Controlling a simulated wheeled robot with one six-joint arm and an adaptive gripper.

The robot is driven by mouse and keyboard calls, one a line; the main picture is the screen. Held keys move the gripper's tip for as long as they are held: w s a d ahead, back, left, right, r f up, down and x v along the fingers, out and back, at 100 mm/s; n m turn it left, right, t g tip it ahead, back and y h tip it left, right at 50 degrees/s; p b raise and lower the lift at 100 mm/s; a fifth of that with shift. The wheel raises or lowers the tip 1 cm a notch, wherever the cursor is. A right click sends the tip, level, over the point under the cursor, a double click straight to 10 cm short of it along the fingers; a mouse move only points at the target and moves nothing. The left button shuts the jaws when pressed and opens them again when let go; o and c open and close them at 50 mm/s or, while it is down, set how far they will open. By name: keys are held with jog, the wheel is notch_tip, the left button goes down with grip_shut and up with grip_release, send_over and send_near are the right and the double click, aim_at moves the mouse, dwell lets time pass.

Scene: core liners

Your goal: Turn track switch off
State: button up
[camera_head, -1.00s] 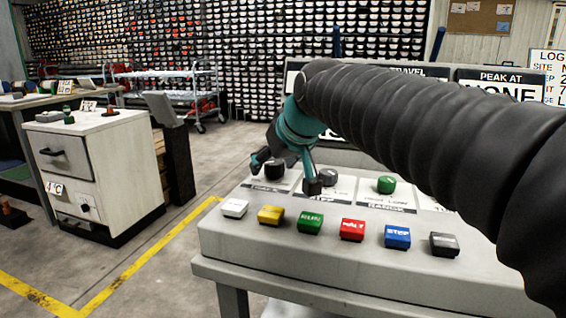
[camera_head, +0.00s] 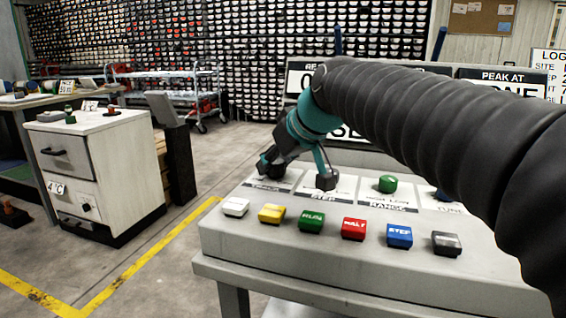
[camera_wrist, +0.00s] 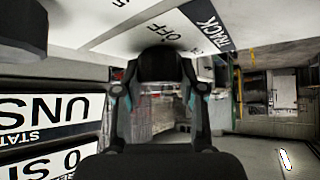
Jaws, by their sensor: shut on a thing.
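The track switch is a dark round knob on the far-left panel of the sloped console (camera_head: 350,268). In the wrist view the knob (camera_wrist: 160,63) sits between my fingers, beside the printed words OFF and TRACK. My gripper (camera_head: 295,173) reaches down over the left end of the console, with its fingers on either side of the knob. It also shows in the wrist view (camera_wrist: 160,95), shut on the knob. In the head view the fingers largely cover the knob, so its pointing direction cannot be told.
A green RANGE knob (camera_head: 387,184) stands to the right of my gripper. A row of coloured buttons runs along the front, including white (camera_head: 235,207), yellow (camera_head: 271,213) and red (camera_head: 353,229). Display signs stand behind. A drawer cabinet (camera_head: 95,165) is at left, with open floor between.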

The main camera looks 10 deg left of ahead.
jog(key=n+g+y, duration=0.1)
jog(key=n+g, duration=0.2)
jog(key=n, duration=0.1)
jog(key=shift+w+y, duration=0.1)
jog(key=shift+y, duration=0.3)
jog(key=n+g+p, duration=0.1)
jog(key=n+g, duration=0.2)
jog(key=n, duration=0.1)
jog(key=shift+r, duration=0.1)
jog(key=n+g+p, duration=0.2)
jog(key=n+g, duration=0.1)
jog(key=n, duration=0.1)
jog(key=shift+n+p, duration=0.3)
jog(key=shift+p, duration=0.1)
jog(key=shift+n+g+h+p, duration=0.7)
jog(key=shift+n+g, duration=0.5)
jog(key=shift+n, duration=0.4)
jog(key=shift+h, duration=0.3)
jog(key=o, duration=1.1)
jog(key=shift+o, duration=0.2)
